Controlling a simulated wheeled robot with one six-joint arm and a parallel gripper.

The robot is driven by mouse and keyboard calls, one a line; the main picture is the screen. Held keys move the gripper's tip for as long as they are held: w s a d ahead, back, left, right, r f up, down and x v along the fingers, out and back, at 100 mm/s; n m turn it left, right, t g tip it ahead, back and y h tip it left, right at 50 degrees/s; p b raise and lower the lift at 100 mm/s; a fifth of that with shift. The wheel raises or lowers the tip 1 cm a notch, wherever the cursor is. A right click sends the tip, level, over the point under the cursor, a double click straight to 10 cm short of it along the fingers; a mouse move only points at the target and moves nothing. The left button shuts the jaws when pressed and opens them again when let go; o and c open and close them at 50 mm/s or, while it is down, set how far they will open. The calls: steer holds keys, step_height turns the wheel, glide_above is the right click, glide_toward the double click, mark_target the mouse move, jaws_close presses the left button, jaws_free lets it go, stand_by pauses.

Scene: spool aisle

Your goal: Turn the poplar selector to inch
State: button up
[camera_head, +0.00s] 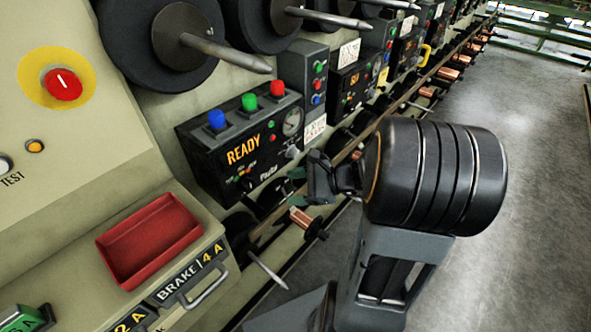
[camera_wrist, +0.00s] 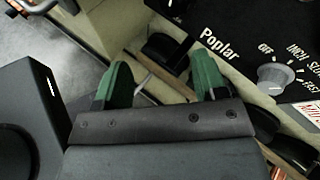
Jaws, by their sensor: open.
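The poplar selector (camera_wrist: 275,77) is a round grey knob on a black panel (camera_wrist: 225,22) at the right of the wrist view. White OFF, INCH, SLOW and FAST marks surround it, with "Poplar" printed to its left. I cannot tell which mark it points to. My gripper (camera_wrist: 162,80) is open, with green fingertips well apart and nothing held between them. It lies to the left of the knob in the wrist view, not around it. In the head view my gripper (camera_head: 296,187) is just below and right of the black box marked READY (camera_head: 245,150).
Similar boxes and spools line the aisle. A rail with copper spools (camera_head: 301,217) runs below. A red tray (camera_head: 150,238) and a red stop knob (camera_head: 62,83) are at left. The floor at right is clear.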

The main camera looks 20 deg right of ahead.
mark_target(297, 156)
steer(key=w+d+f+m+t+h+b, duration=0.3)
steer(key=d+f+m+t+h, duration=0.15)
steer(key=d+m+t, duration=0.6)
steer(key=shift+m+g+y, duration=0.35)
steer(key=shift+m+g, duration=0.2)
steer(key=shift+g, duration=0.1)
steer(key=x, duration=0.4)
steer(key=d+x, duration=0.1)
steer(key=x, duration=0.3)
steer(key=w+d+b+x, duration=0.1)
steer(key=x, duration=0.3)
steer(key=shift+w+a+f, duration=0.15)
steer(key=shift+w+f, duration=0.15)
steer(key=shift+w, duration=0.05)
steer(key=shift+c, duration=0.3)
steer(key=c, duration=0.9)
steer(key=shift+o, duration=0.2)
steer(key=shift+b, duration=0.3)
